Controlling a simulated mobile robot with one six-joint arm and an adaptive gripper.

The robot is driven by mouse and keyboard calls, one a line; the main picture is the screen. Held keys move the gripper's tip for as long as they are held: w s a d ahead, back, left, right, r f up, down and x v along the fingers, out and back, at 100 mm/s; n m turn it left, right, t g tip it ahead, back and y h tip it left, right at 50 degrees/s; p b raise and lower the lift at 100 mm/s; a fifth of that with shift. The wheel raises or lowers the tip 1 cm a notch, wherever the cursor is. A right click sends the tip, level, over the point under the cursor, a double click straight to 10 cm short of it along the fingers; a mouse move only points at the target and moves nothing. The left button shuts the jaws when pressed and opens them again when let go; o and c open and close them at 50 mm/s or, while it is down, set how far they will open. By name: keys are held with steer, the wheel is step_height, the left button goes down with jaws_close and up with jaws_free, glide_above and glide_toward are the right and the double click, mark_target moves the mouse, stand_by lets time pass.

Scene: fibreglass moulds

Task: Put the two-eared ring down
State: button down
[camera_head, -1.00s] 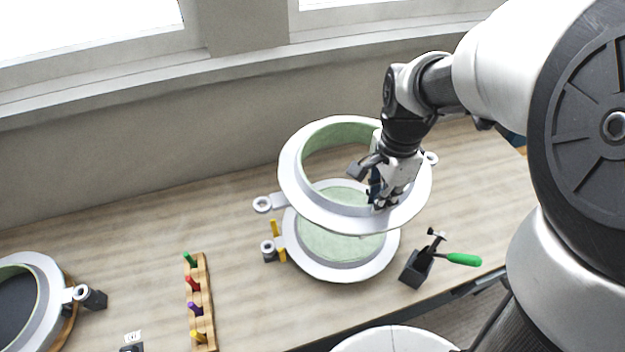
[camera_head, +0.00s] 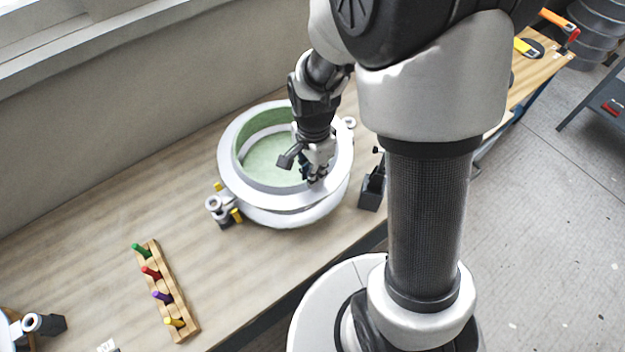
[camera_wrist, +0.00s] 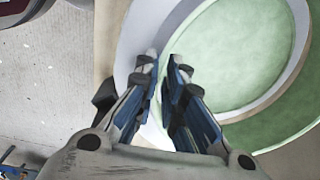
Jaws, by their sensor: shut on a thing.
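The two-eared ring (camera_head: 229,172) is a wide white flanged ring with a pale green inside wall. One ear (camera_head: 213,203) sticks out at its left and the other (camera_head: 349,122) at its upper right. My gripper (camera_head: 312,178) is shut on the ring's near right side; the wrist view shows the fingers (camera_wrist: 160,85) at its white rim. The ring is over a round mould (camera_head: 290,219) with a white edge and a green face. The ring nearly covers it, and I cannot tell whether they touch all round.
A wooden rack (camera_head: 172,298) with several coloured pegs lies at the lower left. Yellow pins (camera_head: 236,215) stand beside the mould's left side. The bench between rack and mould is clear.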

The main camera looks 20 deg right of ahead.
steer(key=shift+f+b, duration=0.6)
steer(key=shift+f, duration=1.5)
steer(key=shift+f, duration=0.15)
steer(key=c, duration=1.7)
jaws_free()
step_height(320, 180, up, 12)
steer(key=p, duration=0.3)
steer(key=s+r+n+t, duration=0.4)
steer(key=s+r+n, duration=1)
steer(key=s+r, duration=0.1)
steer(key=shift+r+t, duration=0.3)
steer(key=shift+r, duration=0.35)
